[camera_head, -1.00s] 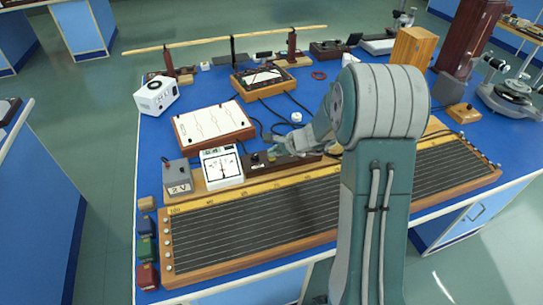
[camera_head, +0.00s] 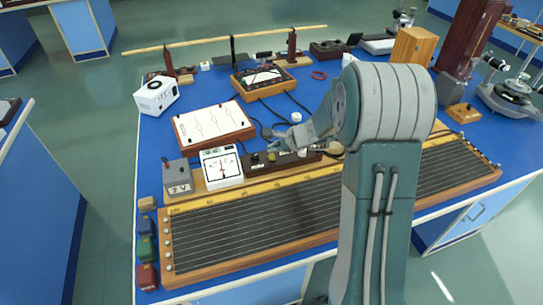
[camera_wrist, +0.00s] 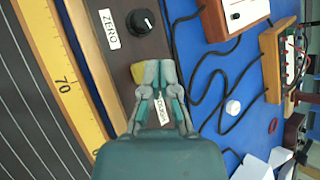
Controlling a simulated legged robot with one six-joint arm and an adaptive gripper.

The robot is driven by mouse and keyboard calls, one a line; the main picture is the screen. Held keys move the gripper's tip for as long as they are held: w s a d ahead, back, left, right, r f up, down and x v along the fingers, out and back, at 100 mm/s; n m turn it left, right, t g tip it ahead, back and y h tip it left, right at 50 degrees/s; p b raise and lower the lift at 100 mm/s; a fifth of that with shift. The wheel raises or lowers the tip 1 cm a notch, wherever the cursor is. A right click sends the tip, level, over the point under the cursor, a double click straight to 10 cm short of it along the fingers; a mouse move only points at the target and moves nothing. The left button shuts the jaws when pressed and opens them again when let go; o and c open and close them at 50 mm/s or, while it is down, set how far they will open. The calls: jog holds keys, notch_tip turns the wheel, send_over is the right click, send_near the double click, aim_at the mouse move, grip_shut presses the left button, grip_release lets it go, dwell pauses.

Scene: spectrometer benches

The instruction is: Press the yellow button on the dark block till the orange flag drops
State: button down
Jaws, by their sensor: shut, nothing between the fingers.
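The dark block (camera_wrist: 118,20) carries a ZERO label, a black knob (camera_wrist: 143,22) and the yellow button (camera_wrist: 138,72) in the wrist view. My gripper (camera_wrist: 159,66) is shut and empty, its fingertips overlapping the button's right edge in that view. I cannot tell whether they touch it. A white label on the block is partly hidden behind my fingers. In the head view my gripper (camera_head: 270,137) is over the dark block (camera_head: 310,157), just behind its middle. I cannot make out an orange flag in either view.
A white meter (camera_head: 221,167) and a grey 2 V box (camera_head: 178,179) stand left of the block. The long wire board (camera_head: 262,215) lies in front. A white-topped board (camera_head: 212,124) and loose black cables lie behind.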

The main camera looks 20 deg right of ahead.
aim_at(273, 157)
jog(key=shift+r, duration=2.5)
jog(key=shift+s+a+r, duration=0.15)
jog(key=shift+s+r, duration=0.05)
jog(key=s+a+r+n+g, duration=0.1)
jog(key=s+a+r+n, duration=0.35)
jog(key=s+r, duration=0.2)
jog(key=s+r+n+h, duration=0.3)
jog(key=s+n, duration=0.4)
jog(key=s, duration=0.5)
jog(key=s+r+n+h, duration=0.2)
jog(key=s+n, duration=0.5)
jog(key=s, duration=0.5)
jog(key=shift+s+a+r+h, duration=0.25)
jog(key=shift+r+h, duration=0.15)
jog(key=shift+h, duration=0.2)
jog(key=shift+d, duration=0.1)
